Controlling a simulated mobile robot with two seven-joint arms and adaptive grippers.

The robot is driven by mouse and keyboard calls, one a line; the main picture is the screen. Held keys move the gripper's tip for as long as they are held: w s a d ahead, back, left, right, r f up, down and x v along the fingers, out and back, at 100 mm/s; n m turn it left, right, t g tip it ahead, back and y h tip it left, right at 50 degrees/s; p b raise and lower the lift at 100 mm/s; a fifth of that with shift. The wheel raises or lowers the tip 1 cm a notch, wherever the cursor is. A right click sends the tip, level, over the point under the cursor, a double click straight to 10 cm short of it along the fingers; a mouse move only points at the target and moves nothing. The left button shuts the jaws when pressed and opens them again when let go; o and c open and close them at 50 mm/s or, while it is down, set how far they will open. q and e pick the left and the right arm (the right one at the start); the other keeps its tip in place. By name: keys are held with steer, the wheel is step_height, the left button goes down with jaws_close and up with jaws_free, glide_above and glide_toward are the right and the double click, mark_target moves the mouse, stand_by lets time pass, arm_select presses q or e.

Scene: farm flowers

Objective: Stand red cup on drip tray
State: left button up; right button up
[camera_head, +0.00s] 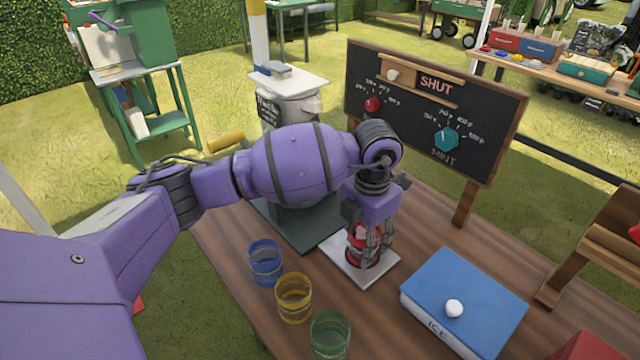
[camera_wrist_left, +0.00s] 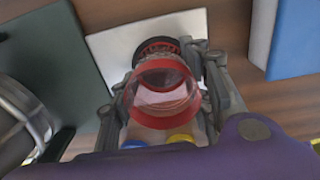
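The red cup (camera_wrist_left: 163,98) is clear with red bands and sits between the fingers of my left gripper (camera_head: 368,240). In the left wrist view the fingers press close on both sides of it. A flat white plate (camera_head: 384,271), which looks like the drip tray, lies on the table under the cup; it also shows in the left wrist view (camera_wrist_left: 110,68). A dark ribbed round part with red on it (camera_wrist_left: 158,45) shows beyond the cup's rim over the plate. Fingers partly hide the cup, and I cannot tell if its base touches the plate. My right gripper is out of view.
Blue (camera_head: 265,262), yellow (camera_head: 294,298) and green (camera_head: 330,335) cups stand left and in front of the plate. A blue box with a white knob (camera_head: 466,290) lies to the right. A dark green base (camera_head: 300,228) and a chalkboard (camera_head: 430,110) stand behind.

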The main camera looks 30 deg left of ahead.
arm_select(q)
steer(key=o, duration=0.3)
steer(key=shift+r, duration=0.15)
step_height(320, 180, up, 12)
steer(key=shift+r, duration=0.15)
stand_by(1.5)
